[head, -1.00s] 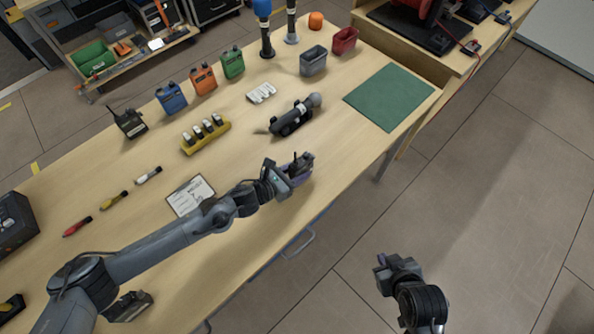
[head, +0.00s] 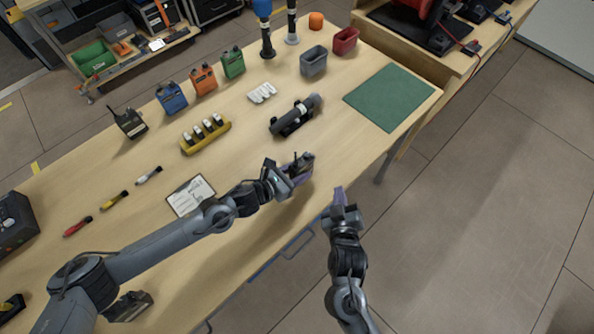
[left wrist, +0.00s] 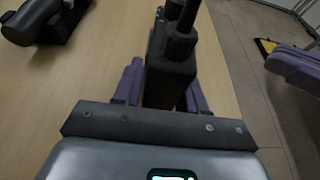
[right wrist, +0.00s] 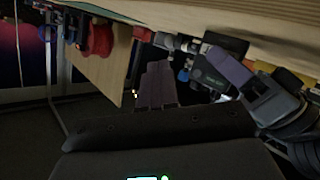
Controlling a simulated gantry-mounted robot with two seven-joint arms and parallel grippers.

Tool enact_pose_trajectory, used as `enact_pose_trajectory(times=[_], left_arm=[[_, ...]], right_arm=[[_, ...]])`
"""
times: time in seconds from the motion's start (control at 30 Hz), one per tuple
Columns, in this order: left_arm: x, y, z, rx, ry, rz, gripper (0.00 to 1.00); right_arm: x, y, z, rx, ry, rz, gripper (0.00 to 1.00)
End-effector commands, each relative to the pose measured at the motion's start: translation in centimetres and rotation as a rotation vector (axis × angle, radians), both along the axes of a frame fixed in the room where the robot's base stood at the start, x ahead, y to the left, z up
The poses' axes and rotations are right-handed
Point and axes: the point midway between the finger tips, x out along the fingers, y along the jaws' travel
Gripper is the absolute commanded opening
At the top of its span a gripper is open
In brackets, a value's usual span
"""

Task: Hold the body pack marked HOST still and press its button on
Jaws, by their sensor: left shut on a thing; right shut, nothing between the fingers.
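My left gripper (head: 298,180) is shut on a black body pack (head: 304,161) and holds it upright over the table's front part. In the left wrist view the pack (left wrist: 170,75) stands between the purple fingers, with antenna and knob on top. I cannot read any HOST mark on it, and its button cannot be made out. My right gripper (head: 338,193) is shut and empty, just off the table's front edge, right of and below the pack in the head view. In the right wrist view its closed fingers (right wrist: 157,85) point toward the table, left of the held pack (right wrist: 212,72).
Another black pack (head: 130,122) and blue (head: 171,97), orange (head: 203,79) and green (head: 233,63) packs stand along the back. A yellow battery tray (head: 205,137), a cradled microphone (head: 296,115) and a card (head: 190,196) lie nearer. A green mat (head: 390,97) is at right.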

Motion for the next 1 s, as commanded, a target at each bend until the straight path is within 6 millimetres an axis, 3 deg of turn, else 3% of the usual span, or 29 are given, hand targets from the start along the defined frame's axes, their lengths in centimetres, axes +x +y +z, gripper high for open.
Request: enact_pose_trajectory(times=[0.6, 1.0], left_arm=[[0.0, 0.0, 0.0, 0.001, 0.001, -0.001, 0.07], [0.0, 0.0, 0.0, 0.001, 0.001, -0.001, 0.07]], right_arm=[[4.9, 4.6, 0.0, 0.001, 0.001, 0.0, 0.0], [5.8, 5.4, 0.0, 0.001, 0.001, 0.0, 0.0]])
